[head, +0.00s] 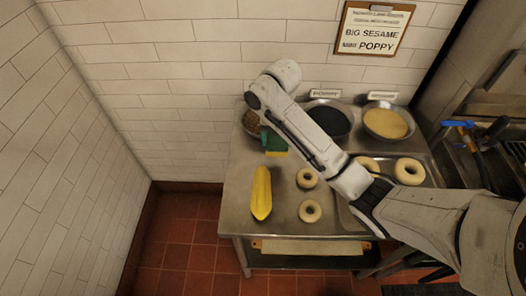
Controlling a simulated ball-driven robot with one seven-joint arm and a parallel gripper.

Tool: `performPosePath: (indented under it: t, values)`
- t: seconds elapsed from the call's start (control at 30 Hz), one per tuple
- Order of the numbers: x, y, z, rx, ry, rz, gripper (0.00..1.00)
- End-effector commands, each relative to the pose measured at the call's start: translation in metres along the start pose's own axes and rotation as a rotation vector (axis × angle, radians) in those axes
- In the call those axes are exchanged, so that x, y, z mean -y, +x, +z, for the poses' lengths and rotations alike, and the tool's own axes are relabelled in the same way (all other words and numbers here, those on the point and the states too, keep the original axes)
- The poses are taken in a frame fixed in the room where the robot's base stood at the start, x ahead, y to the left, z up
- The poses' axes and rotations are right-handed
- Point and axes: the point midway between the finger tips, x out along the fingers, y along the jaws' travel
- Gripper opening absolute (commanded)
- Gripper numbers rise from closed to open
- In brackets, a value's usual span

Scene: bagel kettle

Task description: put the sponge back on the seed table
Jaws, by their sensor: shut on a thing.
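The green and yellow sponge (275,144) shows beside the lower left edge of my bent arm, at the left back part of the steel seed table (234,205). My gripper (268,129) is mostly hidden by my arm and is shut on the sponge. Its fingers do not show clearly. I cannot tell whether the sponge touches the table or hangs just above it.
A brown rounded thing (250,119) lies behind the sponge. A long yellow thing (261,193) lies in front. Bagels (310,211) lie to the right. A dark seed bowl (330,120) and a pale one (386,122) stand at the back. Tiled walls close in behind and left.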

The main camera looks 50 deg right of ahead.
Motion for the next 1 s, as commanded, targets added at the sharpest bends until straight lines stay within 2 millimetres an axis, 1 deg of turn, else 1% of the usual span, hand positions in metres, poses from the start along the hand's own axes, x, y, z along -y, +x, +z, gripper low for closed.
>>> performPosePath:
  t: [0.03,0.2,0.33,0.57,0.67,0.7,0.8,0.83,0.9,1.0]
  values:
    - [-0.007,0.019,0.002,0.001,-0.003,0.000,0.39]
    - [-0.023,0.039,0.008,0.001,-0.003,0.000,0.39]
    - [-0.032,0.048,0.012,0.002,-0.002,0.001,0.39]
    - [-0.038,0.052,0.014,0.001,0.000,0.001,0.39]
    - [-0.042,0.059,0.015,0.001,-0.001,0.001,0.39]
    - [-0.043,0.065,0.015,0.000,-0.001,0.001,0.39]
    - [-0.042,0.079,0.015,0.000,0.002,0.000,0.39]
    - [-0.041,0.077,0.015,-0.001,0.003,-0.001,0.39]
    - [-0.042,0.083,0.015,0.000,0.001,-0.001,0.39]
    - [-0.042,0.086,0.015,0.002,0.000,0.000,0.39]
